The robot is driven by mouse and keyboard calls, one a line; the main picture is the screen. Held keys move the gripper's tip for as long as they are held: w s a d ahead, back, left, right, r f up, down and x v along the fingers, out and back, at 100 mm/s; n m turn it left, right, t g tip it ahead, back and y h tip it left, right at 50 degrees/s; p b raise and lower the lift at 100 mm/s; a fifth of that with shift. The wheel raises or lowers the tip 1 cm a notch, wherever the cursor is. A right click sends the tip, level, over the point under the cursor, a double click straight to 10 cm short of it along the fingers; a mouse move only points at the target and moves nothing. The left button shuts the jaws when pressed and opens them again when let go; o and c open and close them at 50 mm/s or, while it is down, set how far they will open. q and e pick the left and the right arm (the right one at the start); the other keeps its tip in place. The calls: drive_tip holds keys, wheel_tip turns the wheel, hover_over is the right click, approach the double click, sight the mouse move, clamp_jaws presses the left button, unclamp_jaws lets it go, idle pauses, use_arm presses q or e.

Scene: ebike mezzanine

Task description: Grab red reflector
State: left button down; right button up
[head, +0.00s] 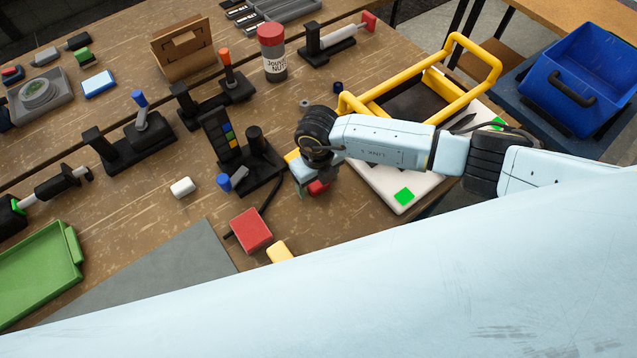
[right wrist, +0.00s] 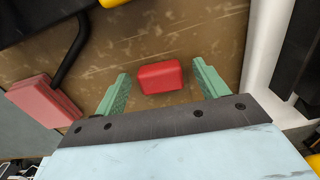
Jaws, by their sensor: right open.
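The red reflector (right wrist: 160,77) is a small red block lying on the wooden table. In the right wrist view it sits between and just beyond the two green fingers of my right gripper (right wrist: 160,92), which is open and empty. The fingers stand apart from it on both sides. In the head view the reflector (head: 318,187) is partly hidden under my right gripper (head: 308,180), which points down over the table. My left gripper is not in view.
A larger red block (head: 250,230) and a yellow block (head: 280,251) lie nearby. A black stand (head: 243,165) is to the left. A white board (head: 385,190) with a green square and a yellow-handled tray (head: 470,92) are to the right. A blue crate (head: 585,75) stands farther right.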

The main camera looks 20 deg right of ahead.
drive_tip(key=c, duration=1.1)
